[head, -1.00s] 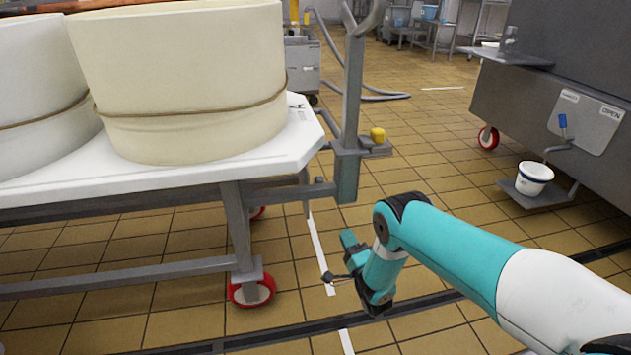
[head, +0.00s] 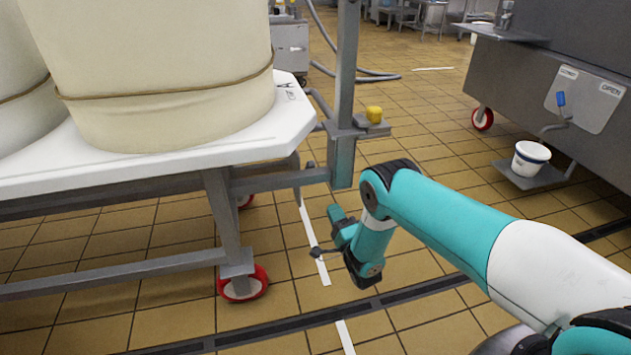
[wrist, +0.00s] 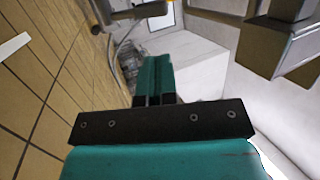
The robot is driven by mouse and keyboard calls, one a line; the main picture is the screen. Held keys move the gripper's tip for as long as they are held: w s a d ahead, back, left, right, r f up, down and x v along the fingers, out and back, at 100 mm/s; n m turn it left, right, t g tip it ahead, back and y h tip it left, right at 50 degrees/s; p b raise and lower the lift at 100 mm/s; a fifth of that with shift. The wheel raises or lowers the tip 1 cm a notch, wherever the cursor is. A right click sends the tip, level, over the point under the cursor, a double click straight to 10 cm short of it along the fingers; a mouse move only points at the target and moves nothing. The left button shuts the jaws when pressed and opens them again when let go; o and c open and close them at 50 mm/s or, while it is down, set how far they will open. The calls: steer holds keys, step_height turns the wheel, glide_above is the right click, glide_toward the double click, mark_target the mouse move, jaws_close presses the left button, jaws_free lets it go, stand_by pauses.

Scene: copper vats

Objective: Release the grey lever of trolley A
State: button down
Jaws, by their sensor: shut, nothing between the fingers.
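The trolley (head: 292,127) with a white top stands at left in the head view, on a grey frame with red-rimmed wheels. My gripper (head: 335,212) is low over the floor, just below and in front of the post's foot in the picture. In the wrist view my gripper (wrist: 154,78) has its teal fingers together with nothing between them. No contact with a lever shows.
Large cream tubs (head: 170,75) stand on the trolley. The post (head: 346,80) carries a yellow knob (head: 374,114). A steel vat (head: 590,60) with a blue-handled valve and a white bucket (head: 530,158) stands at right.

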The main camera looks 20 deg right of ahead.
mark_target(313, 165)
steer(key=b+x, duration=1)
steer(key=x, duration=0.1)
steer(key=shift+w+a, duration=0.1)
steer(key=shift+w, duration=0.05)
steer(key=shift+w+a+r+b, duration=0.1)
steer(key=shift+w+r+b, duration=0.3)
steer(key=shift+w, duration=0.2)
steer(key=shift+w+r+p, duration=0.25)
steer(key=shift+r+p, duration=0.3)
steer(key=shift+p, duration=0.7)
steer(key=shift+w+r+p, duration=0.15)
steer(key=shift+w+p, duration=0.15)
steer(key=shift+p, duration=0.95)
steer(key=shift+s, duration=0.1)
